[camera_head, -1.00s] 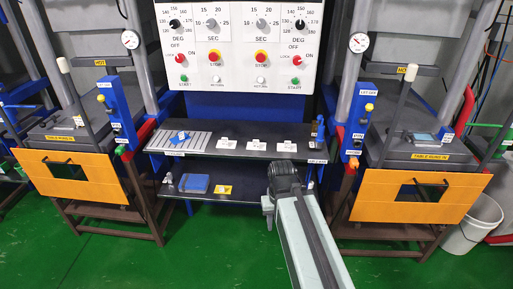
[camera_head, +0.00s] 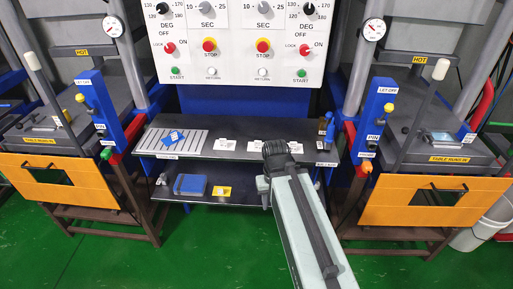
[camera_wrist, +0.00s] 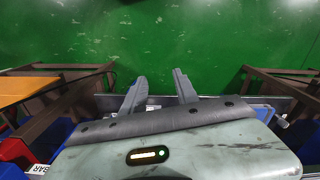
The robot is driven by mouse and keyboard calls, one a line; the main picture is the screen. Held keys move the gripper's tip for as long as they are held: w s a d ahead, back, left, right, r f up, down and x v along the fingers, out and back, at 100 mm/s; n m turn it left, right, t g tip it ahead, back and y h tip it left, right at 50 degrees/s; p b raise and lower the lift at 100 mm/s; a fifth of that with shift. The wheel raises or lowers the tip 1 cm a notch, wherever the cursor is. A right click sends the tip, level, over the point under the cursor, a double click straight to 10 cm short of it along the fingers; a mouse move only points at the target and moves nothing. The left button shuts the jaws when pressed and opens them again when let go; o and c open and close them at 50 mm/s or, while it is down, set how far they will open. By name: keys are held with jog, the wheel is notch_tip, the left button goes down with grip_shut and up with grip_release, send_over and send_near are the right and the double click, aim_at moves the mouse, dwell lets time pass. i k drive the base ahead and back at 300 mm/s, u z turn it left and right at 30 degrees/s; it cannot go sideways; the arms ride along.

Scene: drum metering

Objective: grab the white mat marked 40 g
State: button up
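Several small white pieces lie in a row on the dark upper shelf (camera_head: 195,152): a left one (camera_head: 224,144), a middle one (camera_head: 255,145) and a right one (camera_head: 295,147). Their markings are too small to read, so I cannot tell which is the 40 g mat. The end of my arm stands in front of the shelf and partly covers the row's right half. My gripper (camera_wrist: 160,92) shows in the wrist view with its two fingers apart and nothing between them, against the green floor. Its fingertips are not clear in the head view.
A slatted rack with a blue item (camera_head: 173,137) is left of the row. The lower shelf holds a blue box (camera_head: 190,185) and a yellow-labelled piece (camera_head: 222,192). Presses with orange guards (camera_head: 57,182) (camera_head: 432,200) flank the shelves. Green floor in front is clear.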

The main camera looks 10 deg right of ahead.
aim_at(256, 145)
jog(key=u, duration=1.25)
jog(key=i, duration=0.9)
jog(key=u, duration=0.55)
